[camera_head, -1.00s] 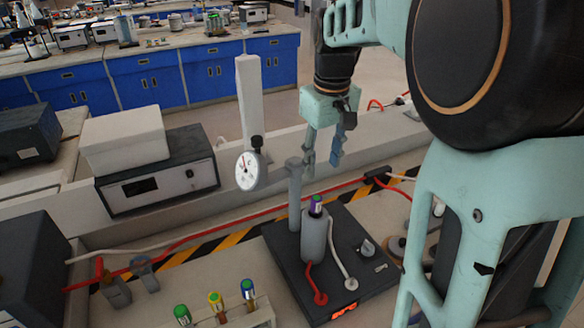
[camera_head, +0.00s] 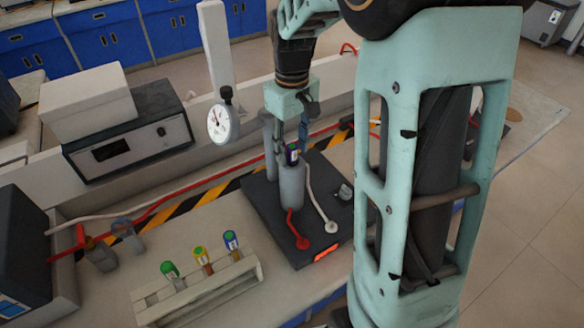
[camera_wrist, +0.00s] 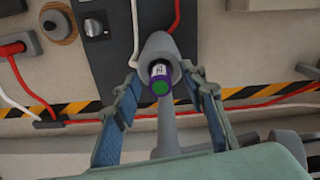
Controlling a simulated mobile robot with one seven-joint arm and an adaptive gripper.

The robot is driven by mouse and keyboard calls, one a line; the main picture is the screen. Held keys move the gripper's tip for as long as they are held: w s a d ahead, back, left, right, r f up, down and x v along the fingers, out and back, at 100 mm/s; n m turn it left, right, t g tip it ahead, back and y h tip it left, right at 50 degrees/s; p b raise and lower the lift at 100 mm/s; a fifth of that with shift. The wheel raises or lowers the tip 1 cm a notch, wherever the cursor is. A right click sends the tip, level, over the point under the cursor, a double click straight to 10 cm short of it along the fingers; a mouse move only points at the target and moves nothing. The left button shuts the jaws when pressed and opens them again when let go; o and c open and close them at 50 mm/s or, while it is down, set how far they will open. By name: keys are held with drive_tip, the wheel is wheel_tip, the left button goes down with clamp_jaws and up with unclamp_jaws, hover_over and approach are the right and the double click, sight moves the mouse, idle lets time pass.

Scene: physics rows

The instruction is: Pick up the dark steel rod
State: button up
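A dark rod (camera_head: 291,153) with a purple band stands upright in the top of a grey cylinder (camera_head: 291,186) on a black base plate (camera_head: 262,226). In the wrist view the rod (camera_wrist: 159,78) shows its green end and pale label inside the cylinder mouth (camera_wrist: 151,48). I cannot tell its metal from its colour. My gripper (camera_head: 288,138) is open and points down over the cylinder. In the wrist view its two blue-padded fingers (camera_wrist: 163,84) stand apart, one on each side of the rod, with gaps to it. The rod's lower part is hidden in the cylinder.
A grey post stands close behind the cylinder. A white rack (camera_head: 205,292) holds several rods with green, yellow and blue tops. A dial gauge (camera_head: 219,124) hangs on a white column to the left. Red and white cables (camera_head: 318,200) run to the base plate.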

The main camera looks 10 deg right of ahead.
drive_tip(key=shift+f, duration=0.4)
drive_tip(key=shift+c, duration=0.4)
clamp_jaws()
drive_tip(key=shift+r, duration=0.1)
drive_tip(key=shift+r, duration=0.15)
wheel_tip(320, 180, up, 18)
idle(0.4)
